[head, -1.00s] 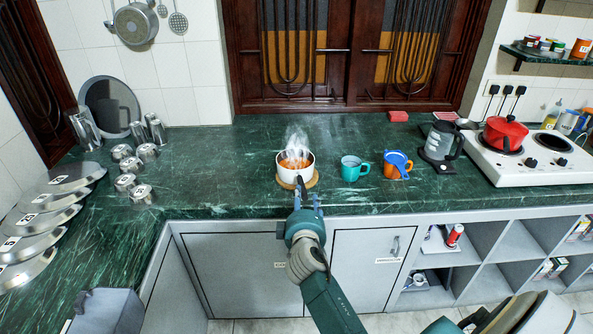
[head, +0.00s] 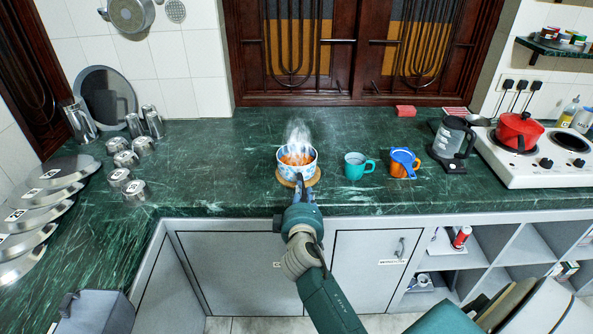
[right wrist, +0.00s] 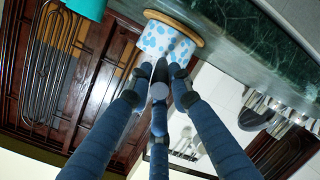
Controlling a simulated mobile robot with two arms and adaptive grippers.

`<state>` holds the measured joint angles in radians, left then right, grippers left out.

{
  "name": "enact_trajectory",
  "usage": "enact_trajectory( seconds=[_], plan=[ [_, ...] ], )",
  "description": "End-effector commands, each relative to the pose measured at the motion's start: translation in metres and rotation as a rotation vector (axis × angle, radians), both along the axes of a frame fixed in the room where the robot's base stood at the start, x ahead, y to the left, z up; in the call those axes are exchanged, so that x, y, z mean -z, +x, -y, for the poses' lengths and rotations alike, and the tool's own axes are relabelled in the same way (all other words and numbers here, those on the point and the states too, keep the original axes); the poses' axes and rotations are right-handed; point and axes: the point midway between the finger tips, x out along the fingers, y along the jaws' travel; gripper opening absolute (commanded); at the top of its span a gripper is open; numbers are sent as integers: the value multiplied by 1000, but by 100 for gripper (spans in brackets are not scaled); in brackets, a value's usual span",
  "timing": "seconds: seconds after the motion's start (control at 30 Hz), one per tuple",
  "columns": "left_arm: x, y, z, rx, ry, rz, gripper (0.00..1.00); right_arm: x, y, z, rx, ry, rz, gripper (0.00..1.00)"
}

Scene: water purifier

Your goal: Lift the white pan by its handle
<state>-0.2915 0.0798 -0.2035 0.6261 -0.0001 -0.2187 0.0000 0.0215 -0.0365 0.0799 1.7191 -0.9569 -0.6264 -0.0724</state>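The pan (head: 297,171) is white with a blue pattern and holds a steaming orange content. It stands upright on a round cork mat (head: 316,180) near the counter's front edge. The right wrist view shows its blue-spotted side (right wrist: 165,43) and the mat's rim. My right gripper (head: 300,184) is in front of the pan, at its handle, which points toward me. In the right wrist view, the gripper's fingers (right wrist: 160,80) surround the handle on several sides. Whether they press on it cannot be told. The left gripper is out of view.
Farther right are a kettle (head: 450,139) and a red pot (head: 519,130) on a white stove. Metal cups (head: 126,159) stand left. The counter between them and the pan is clear.

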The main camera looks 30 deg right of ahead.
Motion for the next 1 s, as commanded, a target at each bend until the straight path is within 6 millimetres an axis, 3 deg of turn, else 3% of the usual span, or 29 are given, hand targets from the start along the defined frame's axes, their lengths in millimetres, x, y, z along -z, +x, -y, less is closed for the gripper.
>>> enact_trajectory(
  seconds=[0.2, 0.57, 1.0],
  plan=[
    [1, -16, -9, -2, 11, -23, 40, -3, 1, 2, 1, -4, 5, 0],
    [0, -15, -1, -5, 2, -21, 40, -6, 0, 2, 4, -2, 1, 0],
    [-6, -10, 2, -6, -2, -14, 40, -45, 1, 2, 2, -3, 10, 0]
  ],
)
